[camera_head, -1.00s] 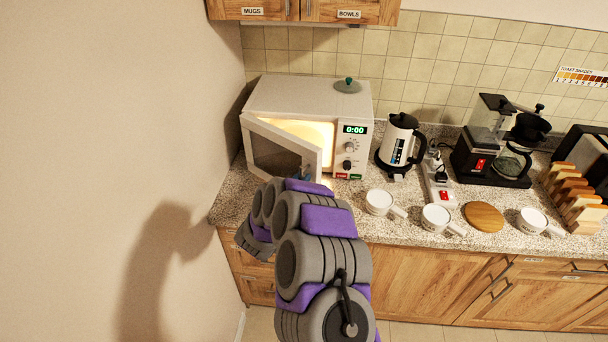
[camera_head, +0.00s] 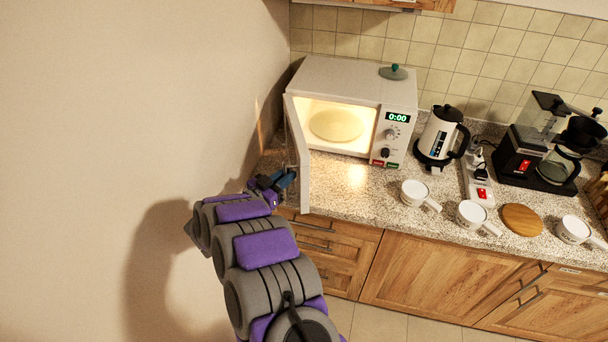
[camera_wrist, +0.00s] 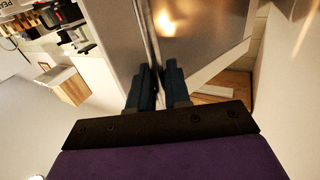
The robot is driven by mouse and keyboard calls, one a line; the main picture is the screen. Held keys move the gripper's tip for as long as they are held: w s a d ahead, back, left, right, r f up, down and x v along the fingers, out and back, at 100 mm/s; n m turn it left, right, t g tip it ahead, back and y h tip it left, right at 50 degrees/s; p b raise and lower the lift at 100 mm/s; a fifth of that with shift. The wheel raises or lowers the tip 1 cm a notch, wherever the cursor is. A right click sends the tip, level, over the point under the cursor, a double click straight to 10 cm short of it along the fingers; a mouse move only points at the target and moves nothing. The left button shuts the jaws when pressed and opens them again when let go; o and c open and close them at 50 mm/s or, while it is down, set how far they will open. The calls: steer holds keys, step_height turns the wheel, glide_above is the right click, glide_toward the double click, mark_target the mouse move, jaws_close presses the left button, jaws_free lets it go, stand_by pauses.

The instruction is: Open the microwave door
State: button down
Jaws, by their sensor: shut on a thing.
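The white microwave (camera_head: 345,75) stands on the counter at the back left, its lit inside and round plate (camera_head: 336,125) in plain view. Its door (camera_head: 303,160) is swung wide open, hinged at the left and seen nearly edge-on. My gripper (camera_head: 284,182) is at the door's free edge. In the wrist view, the blue fingers of my gripper (camera_wrist: 159,72) are close together around the edge of the door (camera_wrist: 152,35). Whether they hold a handle or the bare edge is hard to tell.
A wall (camera_head: 150,110) stands close on the left of my arm and the door. The kettle (camera_head: 440,137), cups (camera_head: 416,192), power strip (camera_head: 478,185) and coffee maker (camera_head: 540,150) stand to the right. The counter before the microwave (camera_head: 350,185) is clear.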

steer(key=shift+w+a, duration=0.1)
steer(key=shift+a, duration=1.25)
steer(key=c, duration=1.3)
jaws_free()
steer(key=shift+w+a, duration=0.1)
steer(key=shift+w, duration=0.05)
steer(key=shift+c, duration=0.2)
